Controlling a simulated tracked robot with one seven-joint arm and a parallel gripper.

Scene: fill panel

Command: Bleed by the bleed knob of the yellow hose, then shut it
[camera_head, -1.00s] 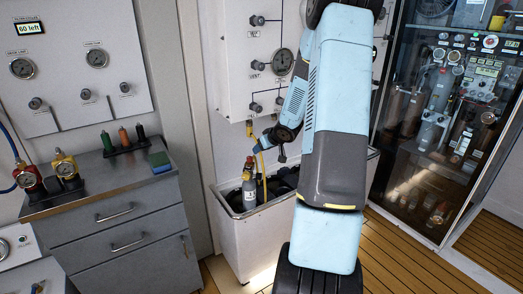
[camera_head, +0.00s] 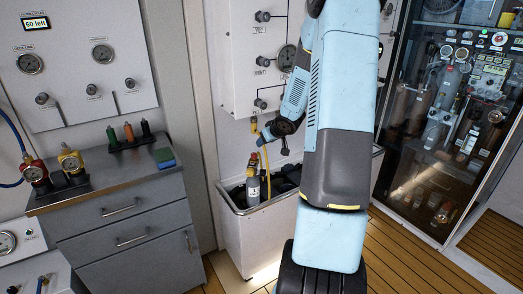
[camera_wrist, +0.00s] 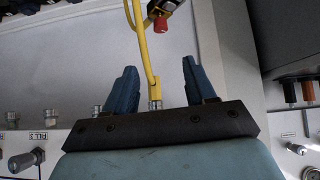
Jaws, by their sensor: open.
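The yellow hose (camera_head: 267,180) hangs from the underside of the white panel (camera_head: 246,60) and runs down to a grey cylinder (camera_head: 253,188) in the white tub. In the wrist view the hose (camera_wrist: 141,45) passes between my gripper's fingers, with its metal end fitting near the palm. A red knob (camera_wrist: 160,25), which looks like the bleed knob, sits on a dark and yellow fitting beyond the fingertips. My gripper (camera_wrist: 160,80) is open, its blue fingers wide apart on either side of the hose. In the head view my gripper (camera_head: 265,135) is beside the hose's upper part, above the cylinder.
The white tub (camera_head: 235,225) stands under the panel. A glass-fronted cabinet (camera_head: 440,120) is at the right. The wooden floor (camera_head: 400,265) in front is clear.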

